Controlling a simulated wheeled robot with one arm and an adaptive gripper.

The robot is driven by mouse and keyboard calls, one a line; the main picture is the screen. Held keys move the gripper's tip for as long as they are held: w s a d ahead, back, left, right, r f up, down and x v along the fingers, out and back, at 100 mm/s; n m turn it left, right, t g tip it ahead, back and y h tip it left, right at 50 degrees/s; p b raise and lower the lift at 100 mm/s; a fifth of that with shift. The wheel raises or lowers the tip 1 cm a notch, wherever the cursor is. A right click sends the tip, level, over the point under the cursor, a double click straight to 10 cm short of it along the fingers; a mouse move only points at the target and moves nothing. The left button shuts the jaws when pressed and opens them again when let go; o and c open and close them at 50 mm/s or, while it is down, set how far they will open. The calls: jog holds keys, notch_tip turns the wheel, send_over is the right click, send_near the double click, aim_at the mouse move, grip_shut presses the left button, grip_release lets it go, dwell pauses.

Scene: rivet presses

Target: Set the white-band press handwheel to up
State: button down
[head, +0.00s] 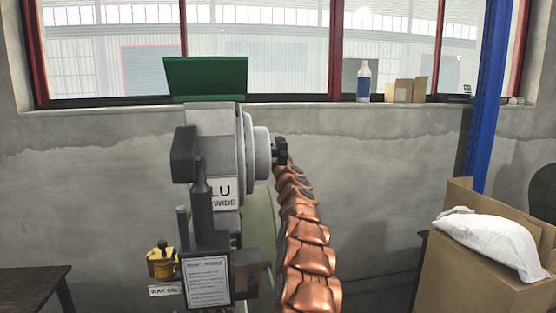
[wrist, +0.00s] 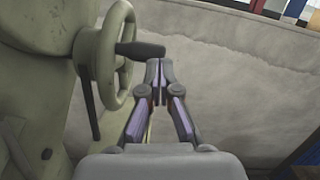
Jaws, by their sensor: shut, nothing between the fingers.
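In the wrist view, a pale green handwheel (wrist: 128,88) stands on the side of a pale green press body (wrist: 35,60), seen at a steep angle. A dark handle (wrist: 142,49) sticks out to the right from it. My gripper (wrist: 158,72) is shut and empty, to the right of the wheel, with its fingertips just below the handle's outer end in the picture. I cannot tell whether they touch it. No white band shows clearly. In the head view my copper arm reaches forward, and a pale green surface (head: 258,222) shows just left of it.
A grey machine with a placard (head: 208,281) and a yellow oiler (head: 161,261) fills the head view's centre left. A cardboard box (head: 470,277) with a white sack (head: 490,240) stands at right, near a blue post (head: 489,95). A concrete wall (head: 375,160) closes the back.

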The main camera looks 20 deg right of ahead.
jog(key=shift+v, duration=2.6)
